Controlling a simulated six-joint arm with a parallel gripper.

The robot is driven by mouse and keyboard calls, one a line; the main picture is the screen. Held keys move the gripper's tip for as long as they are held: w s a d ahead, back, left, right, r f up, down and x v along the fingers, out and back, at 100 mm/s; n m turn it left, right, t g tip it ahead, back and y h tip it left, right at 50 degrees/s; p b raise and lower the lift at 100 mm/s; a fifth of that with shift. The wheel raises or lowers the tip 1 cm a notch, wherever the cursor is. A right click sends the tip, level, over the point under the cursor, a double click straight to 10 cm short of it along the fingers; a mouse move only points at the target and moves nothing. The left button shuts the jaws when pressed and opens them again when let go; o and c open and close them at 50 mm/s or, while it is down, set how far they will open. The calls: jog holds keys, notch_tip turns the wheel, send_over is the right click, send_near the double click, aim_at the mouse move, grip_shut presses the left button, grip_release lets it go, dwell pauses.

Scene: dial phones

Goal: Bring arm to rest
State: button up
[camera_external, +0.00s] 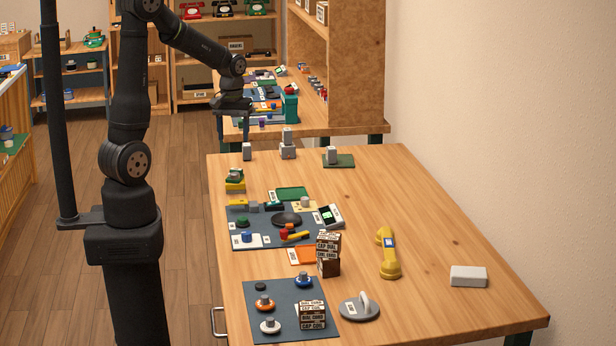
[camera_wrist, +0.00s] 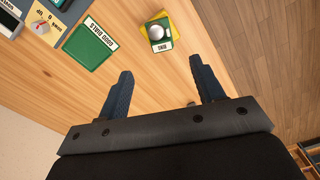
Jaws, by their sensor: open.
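My gripper (camera_wrist: 161,72) is open, with its two dark fingers apart and nothing between them in the wrist view. In the external view my gripper (camera_external: 232,135) hangs high, pointing down near the far left end of the wooden workbench (camera_external: 420,230). A green and yellow block with a grey ball on top (camera_wrist: 158,32) sits beyond the fingertips in the wrist view. The fingers appear clear of both.
A dark mat (camera_external: 240,213) with phone parts lies mid-bench. A yellow handset (camera_external: 388,252), stacked labelled boxes (camera_external: 328,254), a white block (camera_external: 468,276) and a grey disc with a handle (camera_external: 359,308) stand on the bench. Shelves stand behind. The bench's right side is largely clear.

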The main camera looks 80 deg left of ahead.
aim_at(234, 171)
notch_tip(234, 171, down, 12)
jog(key=shift+f, duration=0.1)
notch_tip(234, 171, up, 2)
jog(key=shift+r, duration=0.9)
